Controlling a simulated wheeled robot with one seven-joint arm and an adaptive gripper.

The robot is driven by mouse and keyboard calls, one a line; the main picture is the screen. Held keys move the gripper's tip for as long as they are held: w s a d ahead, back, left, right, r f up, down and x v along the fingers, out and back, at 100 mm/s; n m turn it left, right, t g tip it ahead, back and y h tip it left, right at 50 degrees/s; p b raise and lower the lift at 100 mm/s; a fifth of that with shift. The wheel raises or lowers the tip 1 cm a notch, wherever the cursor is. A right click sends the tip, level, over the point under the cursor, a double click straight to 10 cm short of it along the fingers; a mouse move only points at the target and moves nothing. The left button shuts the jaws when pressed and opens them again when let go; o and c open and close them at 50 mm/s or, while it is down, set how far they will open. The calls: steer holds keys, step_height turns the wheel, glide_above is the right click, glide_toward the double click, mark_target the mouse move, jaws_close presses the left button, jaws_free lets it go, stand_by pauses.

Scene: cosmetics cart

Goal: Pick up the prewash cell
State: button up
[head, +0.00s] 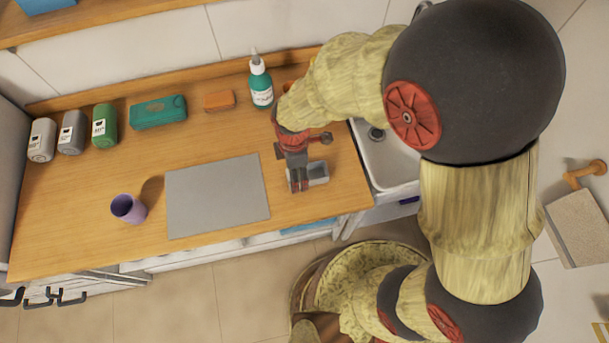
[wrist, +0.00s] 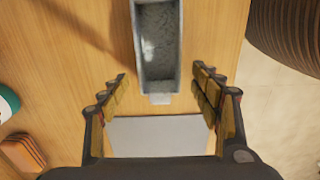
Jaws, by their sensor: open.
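A small grey open-topped rectangular box (head: 318,173), which looks like the prewash cell, sits on the wooden counter near its right front. My gripper (head: 298,186) is above its left side in the head view and hides part of it. In the wrist view the box (wrist: 144,62) lies lengthwise, its near end between the open fingertips of my gripper (wrist: 160,72). Gaps show on both sides, and the fingers do not appear to touch it. Its far end is cut off by the picture's top edge. The gripper is empty.
A flat grey mat (head: 215,195) lies left of the box, with a purple cup (head: 128,209) beyond it. A teal bottle (head: 261,84), orange block (head: 219,100), teal pack (head: 158,112) and several canisters line the back. A sink (head: 388,160) is at right.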

step_height(320, 180, down, 2)
steer(key=shift+f, duration=0.25)
steer(key=c, duration=0.3)
steer(key=c, duration=1)
